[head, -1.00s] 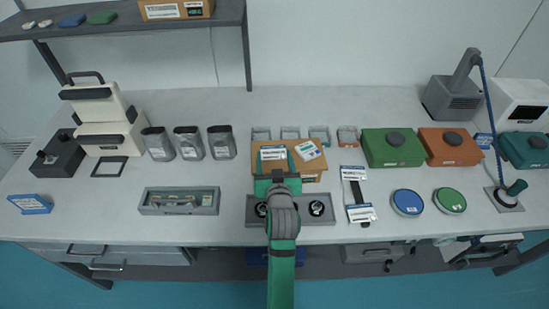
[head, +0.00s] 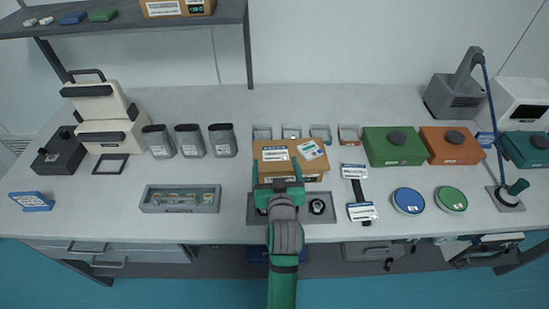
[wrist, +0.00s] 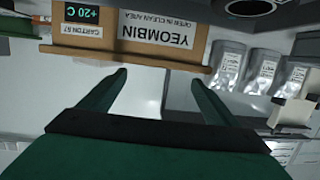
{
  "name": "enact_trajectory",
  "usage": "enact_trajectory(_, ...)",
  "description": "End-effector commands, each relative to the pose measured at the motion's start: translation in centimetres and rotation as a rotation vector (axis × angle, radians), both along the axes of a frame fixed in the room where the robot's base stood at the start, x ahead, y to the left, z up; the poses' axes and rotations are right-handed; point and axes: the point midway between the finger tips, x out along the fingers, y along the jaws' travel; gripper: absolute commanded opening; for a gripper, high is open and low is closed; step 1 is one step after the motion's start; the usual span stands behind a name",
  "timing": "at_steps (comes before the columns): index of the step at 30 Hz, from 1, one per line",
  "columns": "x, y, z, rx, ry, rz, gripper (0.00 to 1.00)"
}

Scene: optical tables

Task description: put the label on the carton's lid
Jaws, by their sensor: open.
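The brown carton (head: 262,167) stands mid-table. A white printed label (head: 276,154) lies flat on the left of its lid, and a tilted white one with coloured marks (head: 311,150) on the right. My green gripper (head: 277,172) is open at the carton's near edge, with no label visible between its fingers. The wrist view, upside down, shows the carton front (wrist: 108,20) with a YEOMBIN label (wrist: 156,32) and a black +20 C panel (wrist: 82,14). The lid's top surface cannot be made out there.
A grey tray (head: 328,219) with round pieces lies under my gripper. Right of the carton is a dark strip (head: 357,190) with white labels at both ends. Small open bins (head: 320,133) stand behind, grey canisters (head: 190,142) left. A shelf (head: 120,25) overhangs the back left.

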Motion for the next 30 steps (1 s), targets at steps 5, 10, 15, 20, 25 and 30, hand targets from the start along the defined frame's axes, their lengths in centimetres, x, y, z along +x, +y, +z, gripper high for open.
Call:
enact_trajectory(5, -3.6, -0.2, 0.9, 0.0, -0.003, 0.0, 0.83)
enact_trajectory(10, -6.0, -0.4, 1.5, -0.001, -0.006, 0.0, 0.83)
enact_trajectory(15, -7.1, -0.4, 1.8, -0.001, -0.007, 0.0, 0.83)
enact_trajectory(20, -7.3, -0.4, 1.9, 0.0, -0.008, 0.0, 0.83)
enact_trajectory(25, -7.2, -0.4, 1.9, 0.0, -0.009, 0.0, 0.83)
enact_trajectory(30, -7.2, -0.4, 1.9, -0.001, -0.009, 0.0, 0.83)
